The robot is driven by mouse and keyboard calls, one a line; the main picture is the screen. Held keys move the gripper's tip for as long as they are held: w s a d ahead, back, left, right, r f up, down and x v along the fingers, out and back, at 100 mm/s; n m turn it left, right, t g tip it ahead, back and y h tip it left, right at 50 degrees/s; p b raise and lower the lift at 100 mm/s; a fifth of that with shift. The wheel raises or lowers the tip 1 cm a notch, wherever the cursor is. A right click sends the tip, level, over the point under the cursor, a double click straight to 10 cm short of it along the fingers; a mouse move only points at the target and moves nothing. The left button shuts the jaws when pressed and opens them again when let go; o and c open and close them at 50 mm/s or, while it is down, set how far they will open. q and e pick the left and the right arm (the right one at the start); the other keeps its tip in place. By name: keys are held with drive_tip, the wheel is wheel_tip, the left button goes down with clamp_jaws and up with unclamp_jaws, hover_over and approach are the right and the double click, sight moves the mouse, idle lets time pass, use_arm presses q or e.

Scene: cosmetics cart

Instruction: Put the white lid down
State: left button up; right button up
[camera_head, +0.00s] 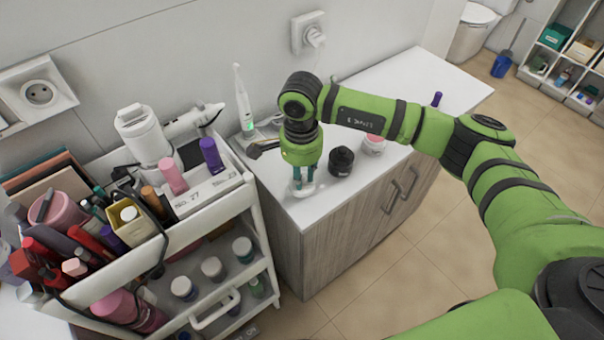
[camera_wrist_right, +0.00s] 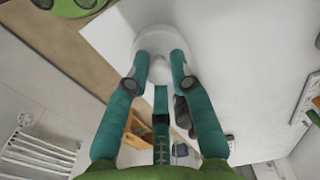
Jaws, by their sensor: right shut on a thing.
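The white lid (camera_head: 301,190) is at the near left corner of the white cabinet top (camera_head: 325,205), under my right gripper (camera_head: 303,177). In the right wrist view the lid (camera_wrist_right: 160,38) is a round white disc between and beyond the fingertips of the right gripper (camera_wrist_right: 161,66). The teal fingers are shut on its raised middle part. The lid looks level and at or just above the cabinet top; I cannot tell whether it touches. My left gripper is not in view.
A black jar (camera_head: 342,161) stands close right of the lid, with a pink jar (camera_head: 373,145) behind it. An electric toothbrush (camera_head: 243,105) stands at the wall. A crowded white cart (camera_head: 215,203) adjoins on the left. The cabinet top's far right is mostly clear.

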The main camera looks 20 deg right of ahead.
drive_tip(key=shift+f+p, duration=0.3)
drive_tip(key=shift+f, duration=0.65)
drive_tip(key=shift+f+b, duration=0.35)
drive_tip(key=o, duration=0.8)
drive_tip(key=shift+r, duration=0.1)
drive_tip(key=shift+c, duration=0.2)
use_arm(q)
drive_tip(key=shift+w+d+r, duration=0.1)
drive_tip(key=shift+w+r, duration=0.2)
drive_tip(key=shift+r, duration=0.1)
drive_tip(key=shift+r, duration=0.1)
use_arm(e)
drive_tip(key=shift+r, duration=0.1)
drive_tip(key=shift+r+p, duration=0.2)
drive_tip(key=shift+p, duration=0.25)
wheel_tip(320, 180, up, 11)
drive_tip(key=b, duration=0.5)
drive_tip(key=shift+r, duration=0.1)
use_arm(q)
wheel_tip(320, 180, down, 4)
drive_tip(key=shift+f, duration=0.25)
use_arm(e)
drive_tip(key=shift+r, duration=0.25)
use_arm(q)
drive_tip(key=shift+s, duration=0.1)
use_arm(e)
drive_tip(key=shift+s+f, duration=0.1)
